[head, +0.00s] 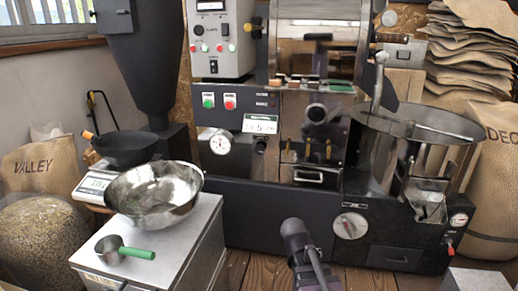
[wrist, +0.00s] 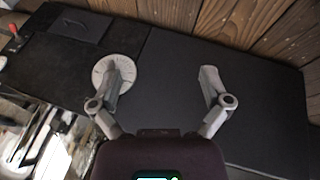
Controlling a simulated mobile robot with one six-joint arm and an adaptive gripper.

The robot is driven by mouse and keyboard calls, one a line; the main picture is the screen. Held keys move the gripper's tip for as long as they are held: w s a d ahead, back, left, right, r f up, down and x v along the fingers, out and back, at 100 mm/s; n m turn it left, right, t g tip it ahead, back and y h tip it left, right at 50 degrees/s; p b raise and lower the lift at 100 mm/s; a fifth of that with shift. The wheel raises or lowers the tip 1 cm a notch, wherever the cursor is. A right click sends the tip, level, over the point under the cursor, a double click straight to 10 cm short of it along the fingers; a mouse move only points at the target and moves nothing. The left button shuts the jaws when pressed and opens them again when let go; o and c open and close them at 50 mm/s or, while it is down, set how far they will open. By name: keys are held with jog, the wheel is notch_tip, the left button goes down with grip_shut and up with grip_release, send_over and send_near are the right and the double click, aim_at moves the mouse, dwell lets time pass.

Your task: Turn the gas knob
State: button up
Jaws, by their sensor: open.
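The gas knob (head: 350,225) appears to be the silver knob on a round white dial plate, low on the roaster's black front panel. In the wrist view the round plate (wrist: 127,67) shows behind my left finger, which covers much of it; the knob itself cannot be made out there. My gripper (wrist: 160,78) is open and empty, its fingers spread wide over the dark panel. The plate lies at the left finger, not between the fingers. I cannot tell whether that finger touches it. In the head view my dark wrist is left of the knob, and the fingertips cannot be made out.
A black drawer front (head: 394,257) is right of the knob, and a small gauge (head: 459,219) is farther right. A metal cabinet (head: 160,245) with a steel bowl (head: 155,190) and a green-handled scoop (head: 125,250) stands at left. Wooden floor (head: 262,270) lies before the roaster.

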jog(key=w+a+r+t+h+p, duration=0.1)
jog(key=w+r+t+h+p, duration=0.2)
jog(key=w+r, duration=0.4)
jog(key=n+t+y+p, duration=0.2)
jog(key=n+t, duration=0.3)
jog(key=t, duration=0.6)
send_near(258, 151)
jog(key=s, duration=0.3)
jog(key=shift+a, duration=0.2)
jog(key=shift+w, duration=0.15)
jog(key=x, duration=1.3)
jog(key=shift+w, duration=0.3)
jog(key=c, duration=1.2)
